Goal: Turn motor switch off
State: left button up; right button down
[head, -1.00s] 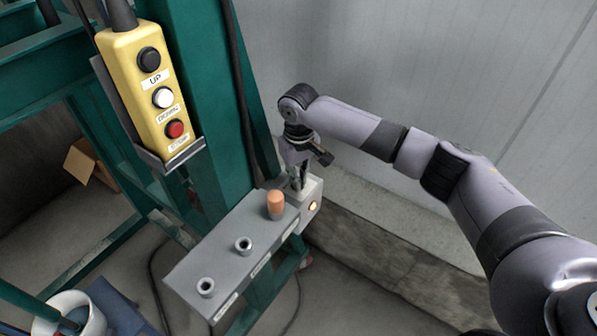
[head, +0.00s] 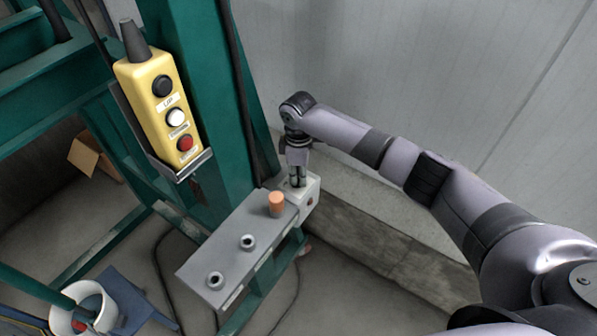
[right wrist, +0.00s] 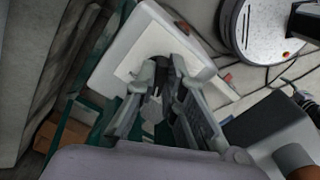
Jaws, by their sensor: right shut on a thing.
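The motor switch sits on a pale grey box (head: 311,194) at the far right end of a long grey panel. My right gripper (head: 298,184) points down onto the top of this box. In the right wrist view, its two fingers (right wrist: 160,98) are close around a small dark part, with the white box (right wrist: 112,66) behind them. The gripper is shut on the switch, which the fingers mostly hide. A small lamp (head: 311,201) on the box's side looks dark red and unlit. My left gripper is not in view.
The grey panel (head: 225,262) carries an orange knob (head: 276,203) close beside my right gripper and two round metal fittings. A yellow pendant (head: 163,110) with black, white and red buttons hangs on the green frame (head: 222,130). A white bucket (head: 103,318) stands at lower left. A wall lies behind my arm.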

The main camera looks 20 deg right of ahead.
jog(key=shift+w+n, duration=0.1)
jog(key=shift+n, duration=0.7)
jog(key=c, duration=1.7)
grip_release()
jog(key=shift+r, duration=0.1)
notch_tip(320, 180, up, 12)
jog(key=shift+f, duration=0.1)
jog(key=shift+f, duration=0.1)
